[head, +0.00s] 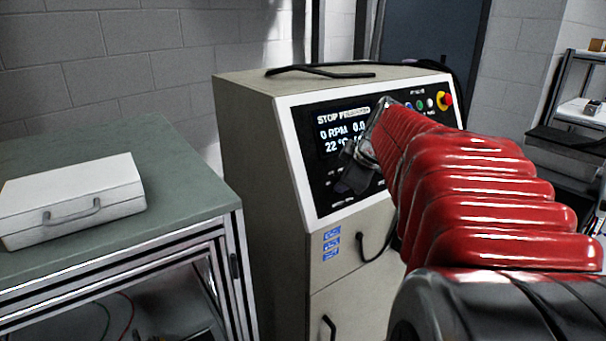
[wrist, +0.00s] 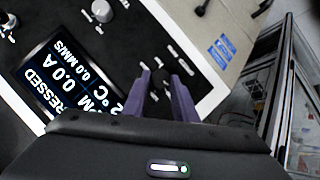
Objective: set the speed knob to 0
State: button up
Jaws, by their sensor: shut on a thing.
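The control panel (head: 310,178) is the black sloping face of a beige machine. My gripper (head: 352,172) is at its lower left, just below the display (head: 338,134). In the wrist view the two purple fingers of my gripper (wrist: 163,90) reach down to the panel near its edge. They are shut on a small knob there, which is mostly hidden between them; its pointer and scale cannot be read. The display, upside down in the wrist view, shows "0 RPM", "0.0 A", "22 °C" and part of "PRESSED".
A grey knob (wrist: 103,11) stands on the panel beyond the display. A red stop button (head: 445,99) on a yellow base is at the panel's upper right. A white case (head: 75,198) lies on the green-topped bench (head: 185,190) at left. A black cable lies on the machine's top.

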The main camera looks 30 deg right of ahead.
jog(key=n, duration=0.1)
jog(key=n+h, duration=0.1)
jog(key=n+t, duration=0.1)
jog(key=shift+s+a+f+h, duration=0.1)
jog(key=shift+a+f+h, duration=0.2)
jog(key=shift+f, duration=0.1)
jog(key=shift+f+n+t+h, duration=0.15)
jog(key=shift+n+t+h, duration=0.25)
jog(key=shift+n, duration=0.9)
jog(key=shift+n+t, duration=0.3)
jog(key=shift+n, duration=0.2)
jog(key=o, duration=1)
jog(key=shift+o, duration=0.2)
jog(key=shift+r, duration=0.2)
